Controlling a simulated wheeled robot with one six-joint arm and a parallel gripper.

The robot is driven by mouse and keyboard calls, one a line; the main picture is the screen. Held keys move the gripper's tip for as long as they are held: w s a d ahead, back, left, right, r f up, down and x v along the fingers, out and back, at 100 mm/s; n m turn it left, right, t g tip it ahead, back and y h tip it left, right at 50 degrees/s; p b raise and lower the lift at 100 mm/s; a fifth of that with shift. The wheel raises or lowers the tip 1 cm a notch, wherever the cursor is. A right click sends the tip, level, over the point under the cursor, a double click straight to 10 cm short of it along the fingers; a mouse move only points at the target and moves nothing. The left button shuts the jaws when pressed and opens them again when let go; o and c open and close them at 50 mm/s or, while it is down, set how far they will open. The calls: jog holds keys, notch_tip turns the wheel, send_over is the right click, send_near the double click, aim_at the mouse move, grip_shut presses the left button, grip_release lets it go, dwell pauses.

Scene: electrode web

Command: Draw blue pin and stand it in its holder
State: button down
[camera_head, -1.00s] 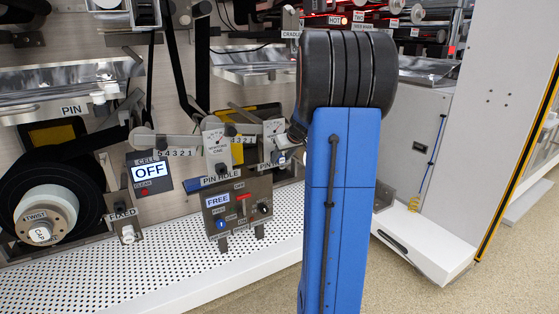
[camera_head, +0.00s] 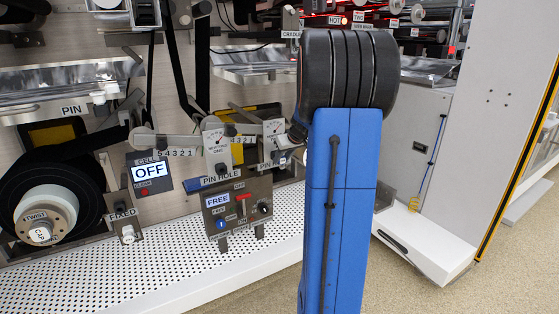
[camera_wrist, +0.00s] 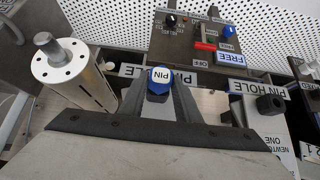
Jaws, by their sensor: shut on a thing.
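The blue pin (camera_wrist: 158,88) has a blue head with a white PIN label on top. In the wrist view it sits between the fingertips of my gripper (camera_wrist: 160,97), which is shut on it. Its shaft is hidden, so I cannot tell whether it is in a hole or free. A PIN plate is partly covered just behind the fingers. A PIN HOLE plate (camera_wrist: 258,90) lies to their right; it also shows in the head view (camera_head: 221,180). In the head view my arm hides most of my gripper and the blue pin. I cannot make out the holder for certain.
A control panel (camera_wrist: 190,52) with a red lever and FREE sign is beyond the fingers; it shows in the head view too (camera_head: 238,208). A pale cylinder (camera_wrist: 75,75) stands left of my gripper. A gauge box (camera_head: 217,147) and OFF display (camera_head: 147,172) are nearby.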

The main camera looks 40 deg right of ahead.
jog(key=shift+s+a, duration=0.1)
jog(key=shift+s, duration=0.45)
jog(key=shift+s+a, duration=0.2)
jog(key=shift+s, duration=0.65)
jog(key=shift+s+a, duration=0.2)
jog(key=shift+s, duration=0.6)
jog(key=shift+r, duration=0.1)
